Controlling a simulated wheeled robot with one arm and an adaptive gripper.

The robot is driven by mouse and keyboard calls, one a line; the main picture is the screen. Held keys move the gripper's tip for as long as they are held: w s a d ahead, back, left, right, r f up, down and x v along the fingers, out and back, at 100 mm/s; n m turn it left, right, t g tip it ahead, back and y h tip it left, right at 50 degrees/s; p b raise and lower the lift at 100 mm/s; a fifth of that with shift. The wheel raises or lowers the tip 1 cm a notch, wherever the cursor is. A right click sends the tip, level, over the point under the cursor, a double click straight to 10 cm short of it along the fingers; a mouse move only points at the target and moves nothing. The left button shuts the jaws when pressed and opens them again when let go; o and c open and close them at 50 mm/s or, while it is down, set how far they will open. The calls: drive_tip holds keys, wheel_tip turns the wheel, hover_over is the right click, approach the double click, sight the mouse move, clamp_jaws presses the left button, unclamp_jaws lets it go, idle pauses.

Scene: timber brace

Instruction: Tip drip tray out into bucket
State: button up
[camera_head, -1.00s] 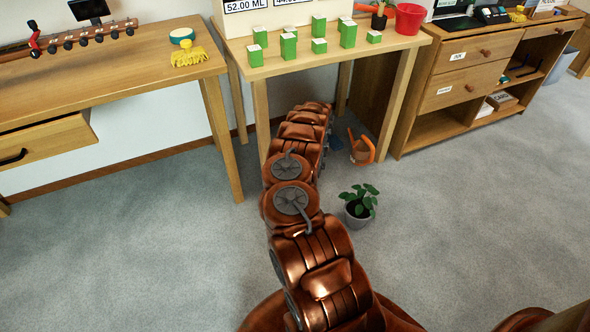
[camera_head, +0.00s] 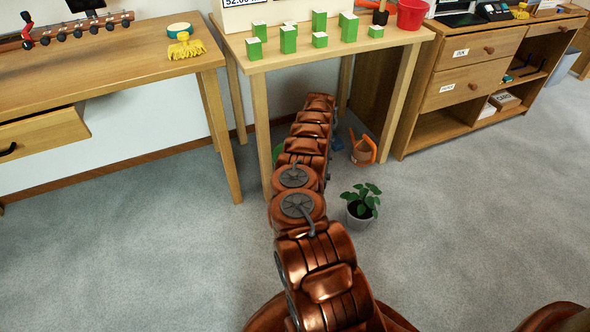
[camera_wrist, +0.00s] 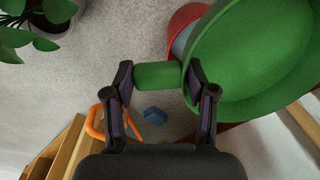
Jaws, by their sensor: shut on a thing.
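My gripper (camera_wrist: 160,90) is shut on the green handle (camera_wrist: 155,76) of the round green drip tray (camera_wrist: 250,60). The tray fills the upper right of the wrist view. In the head view only a sliver of green (camera_head: 277,153) shows left of my arm, beneath the table; my gripper is hidden there. A red, bucket-like thing (camera_wrist: 186,18) with a grey part shows beyond the tray in the wrist view, mostly covered by it. I cannot tell whether the tray is over it or beside it, or whether anything is in the tray.
A potted plant (camera_head: 361,205) stands on the floor right of my arm. An orange-handled watering can (camera_head: 362,152) and a small blue thing (camera_head: 337,143) are near the table legs. Green boxes (camera_head: 288,38) and a red pot (camera_head: 411,14) stand on the table (camera_head: 300,61).

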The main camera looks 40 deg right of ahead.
drive_tip(key=shift+r, duration=0.1)
drive_tip(key=shift+d+r+p, duration=0.1)
drive_tip(key=shift+r+p, duration=0.55)
drive_tip(key=shift+r, duration=0.9)
drive_tip(key=shift+f, duration=0.1)
